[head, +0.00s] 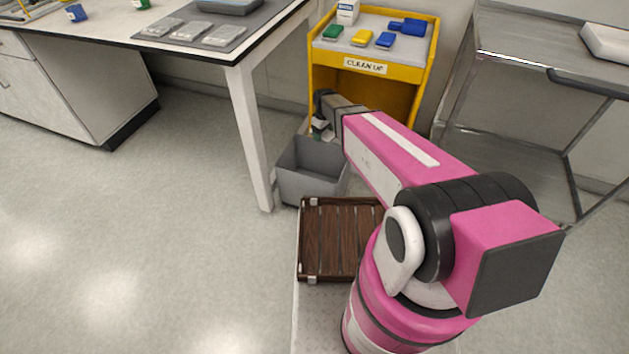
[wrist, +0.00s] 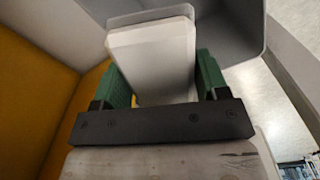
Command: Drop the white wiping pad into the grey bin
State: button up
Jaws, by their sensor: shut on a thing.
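The grey bin (head: 312,187) stands open on the floor between the white table's leg and the yellow cart. My gripper (head: 321,126) is over the bin's far side in the head view, pointing down. In the wrist view my gripper (wrist: 163,78) has its green fingers shut on the white wiping pad (wrist: 152,50), one on each side. The pad hangs beyond the fingertips, and the grey bin (wrist: 236,22) shows behind it. The arm hides most of the pad in the head view, and the pad's exact height above the rim cannot be told.
The white table (head: 240,62) is to the left. A brown slatted tray (head: 338,240) lies in front of the bin. A steel cart (head: 520,45) is at right.

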notch_tip(320, 180, down, 12)
jog(key=a+n, duration=0.1)
jog(key=a, duration=0.1)
jog(key=shift+s+r, duration=0.25)
jog(key=shift+s, duration=0.1)
jog(key=o, duration=1)
notch_tip(320, 180, up, 11)
jog(key=shift+f, duration=0.1)
dwell(0.3)
